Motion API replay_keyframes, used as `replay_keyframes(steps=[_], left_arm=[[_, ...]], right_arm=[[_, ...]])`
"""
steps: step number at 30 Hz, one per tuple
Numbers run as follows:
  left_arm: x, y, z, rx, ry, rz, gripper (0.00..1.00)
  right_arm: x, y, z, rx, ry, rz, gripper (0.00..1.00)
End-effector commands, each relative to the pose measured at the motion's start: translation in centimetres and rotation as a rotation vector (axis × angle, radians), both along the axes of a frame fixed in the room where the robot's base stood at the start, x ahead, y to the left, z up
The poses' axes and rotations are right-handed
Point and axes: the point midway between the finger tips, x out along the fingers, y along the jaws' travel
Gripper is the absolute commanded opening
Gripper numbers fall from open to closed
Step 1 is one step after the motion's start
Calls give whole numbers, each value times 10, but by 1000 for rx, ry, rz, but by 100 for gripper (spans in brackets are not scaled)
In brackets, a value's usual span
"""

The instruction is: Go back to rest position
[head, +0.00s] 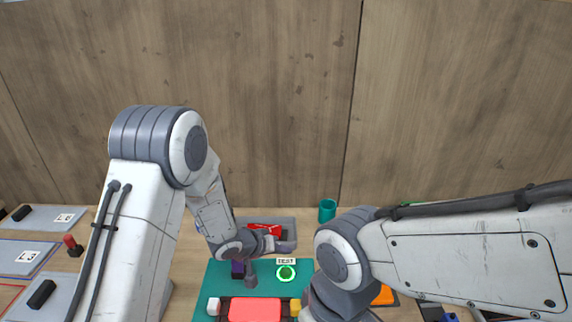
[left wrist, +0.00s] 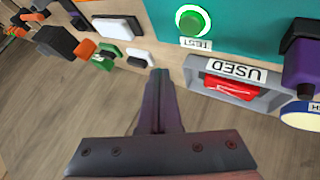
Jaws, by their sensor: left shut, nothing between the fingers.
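My left arm comes in from the left, and its gripper (head: 287,246) hangs in front of the grey tray at the back of the table. In the left wrist view its two dark fingers (left wrist: 160,74) are together with nothing between them. My right arm crosses the lower right of the head view, and its gripper is out of sight below the frame edge.
A grey USED tray (left wrist: 193,82) holds a red part (left wrist: 228,86). A lit green TEST button (head: 286,273) and a red block (head: 254,310) are on the teal mat (head: 215,279). A teal cup (head: 327,211) stands behind. Labelled trays lie at left.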

Motion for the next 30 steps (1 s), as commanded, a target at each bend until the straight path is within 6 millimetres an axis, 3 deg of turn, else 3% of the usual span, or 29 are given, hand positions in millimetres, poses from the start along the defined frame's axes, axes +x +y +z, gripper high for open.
replay_keyframes(steps=[5,8,11,15,21,25,30], left_arm=[[-9,2,26,162,-47,-14,0],[-32,8,51,321,-58,-33,0],[-74,15,74,464,-24,-77,0],[-153,25,97,596,84,-195,0],[-262,34,113,644,245,-426,0],[-300,38,118,639,303,-525,0],[-312,40,120,637,324,-560,0]], right_arm=[[0,0,-5,0,0,0,50],[0,0,-10,0,0,0,50],[0,0,-15,0,0,1,50],[0,0,-22,0,0,1,50],[0,0,-28,0,0,2,50],[0,0,-29,0,0,2,50],[0,0,-29,0,0,2,50]])
